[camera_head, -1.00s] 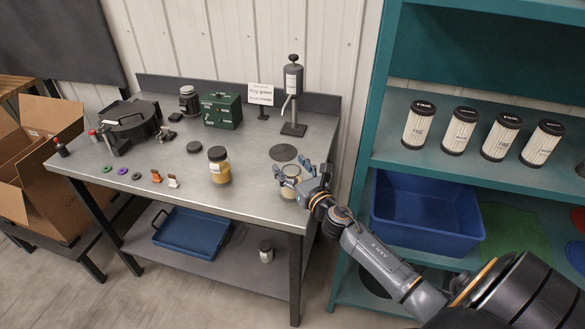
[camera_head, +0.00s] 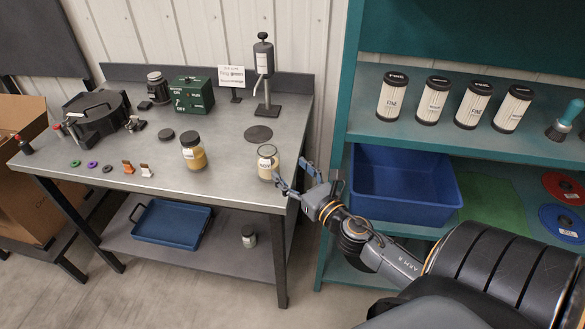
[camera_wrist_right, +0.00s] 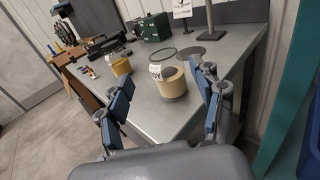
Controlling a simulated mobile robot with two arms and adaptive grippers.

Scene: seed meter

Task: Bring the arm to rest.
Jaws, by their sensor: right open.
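My right gripper (camera_head: 296,183) is open and empty beside the right front corner of the metal table (camera_head: 232,172). A glass jar (camera_head: 267,163) with pale contents and a white label stands upright on the table just left of the fingertips, apart from them. In the right wrist view the jar (camera_wrist_right: 170,84) stands beyond the gap between the spread fingers (camera_wrist_right: 160,112). My left gripper is not in view.
A dark-lidded jar (camera_head: 193,155), a green box (camera_head: 191,96) and a pump stand (camera_head: 264,80) are on the table. The teal shelf with a blue bin (camera_head: 403,186) and several filter canisters (camera_head: 433,101) stands close right of my arm.

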